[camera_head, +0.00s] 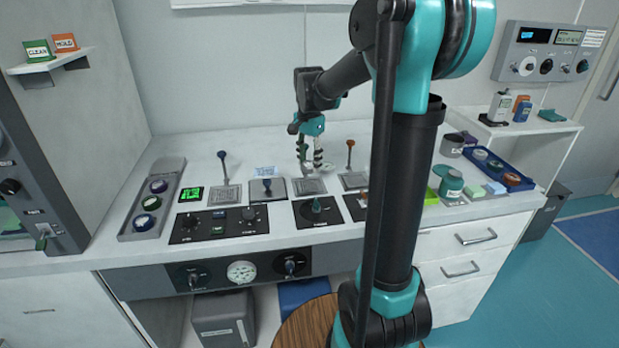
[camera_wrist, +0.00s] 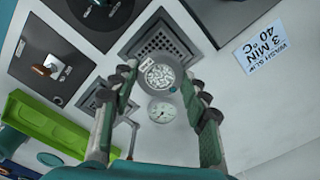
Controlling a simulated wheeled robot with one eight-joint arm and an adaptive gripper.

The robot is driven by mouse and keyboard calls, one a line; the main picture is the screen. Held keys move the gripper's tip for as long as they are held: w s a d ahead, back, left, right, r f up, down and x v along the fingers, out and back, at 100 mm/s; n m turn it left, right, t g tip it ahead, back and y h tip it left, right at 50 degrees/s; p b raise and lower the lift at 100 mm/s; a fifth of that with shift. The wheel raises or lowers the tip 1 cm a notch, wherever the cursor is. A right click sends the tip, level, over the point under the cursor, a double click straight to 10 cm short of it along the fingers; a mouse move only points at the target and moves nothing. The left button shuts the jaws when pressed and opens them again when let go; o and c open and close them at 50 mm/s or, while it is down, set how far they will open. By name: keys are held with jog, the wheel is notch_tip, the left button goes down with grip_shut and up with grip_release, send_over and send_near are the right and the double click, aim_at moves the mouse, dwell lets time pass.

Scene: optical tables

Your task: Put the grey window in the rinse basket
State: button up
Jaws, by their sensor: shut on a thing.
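My gripper (camera_head: 310,160) hangs over the middle of the white bench, fingers pointing down. In the wrist view, my gripper (camera_wrist: 158,74) is shut on a round grey-rimmed disc with a pale speckled face, which I take for the grey window (camera_wrist: 160,78). A smaller pale round piece (camera_wrist: 162,112) shows just below it in the picture; I cannot tell whether they are joined. A square dark grating (camera_wrist: 155,40) in a grey plate lies beyond the disc. The plate also shows below my gripper in the head view (camera_head: 310,187). I cannot tell which fitting is the rinse basket.
A blue-knobbed post (camera_head: 223,166) stands left of my gripper and an orange-knobbed post (camera_head: 350,156) right. A long grey tray (camera_head: 141,219) holds dark round pieces at left. A green tray (camera_wrist: 45,128) shows in the wrist view. Jars and a blue tray (camera_head: 487,171) stand at right.

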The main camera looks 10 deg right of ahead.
aim_at(309, 186)
jog(key=shift+f, duration=3.05)
jog(key=shift+f, duration=0.1)
jog(key=o, duration=1.1)
jog(key=shift+o, duration=0.2)
notch_tip(309, 186, up, 12)
jog(key=shift+r, duration=0.15)
